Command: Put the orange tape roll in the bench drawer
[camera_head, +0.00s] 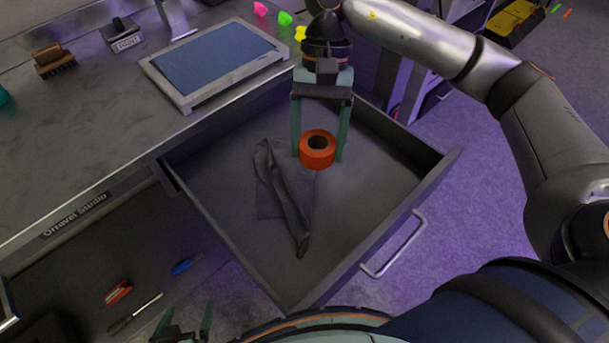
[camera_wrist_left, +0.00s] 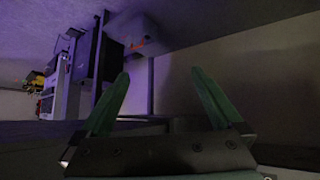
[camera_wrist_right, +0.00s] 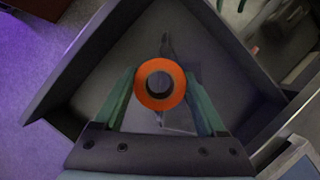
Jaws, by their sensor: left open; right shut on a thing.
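The orange tape roll (camera_head: 318,151) is between the fingers of my right gripper (camera_head: 320,156), which is shut on it. The right wrist view also shows the roll (camera_wrist_right: 160,87) between the fingertips, with the drawer floor behind it. The bench drawer (camera_head: 375,195) is pulled open, and the roll is over its inside, toward the back. I cannot tell whether the roll touches the drawer floor. My left gripper (camera_head: 187,314) is open and empty at the bottom edge of the head view, outside the drawer. Its spread fingers show in the left wrist view (camera_wrist_left: 160,92).
A crumpled dark grey cloth (camera_head: 283,195) lies in the drawer beside the roll. The drawer's right half is bare. A blue-topped panel (camera_head: 215,60), a brush (camera_head: 53,61) and a stamp (camera_head: 121,36) are on the bench. Below are red (camera_head: 118,292) and blue (camera_head: 187,264) tools.

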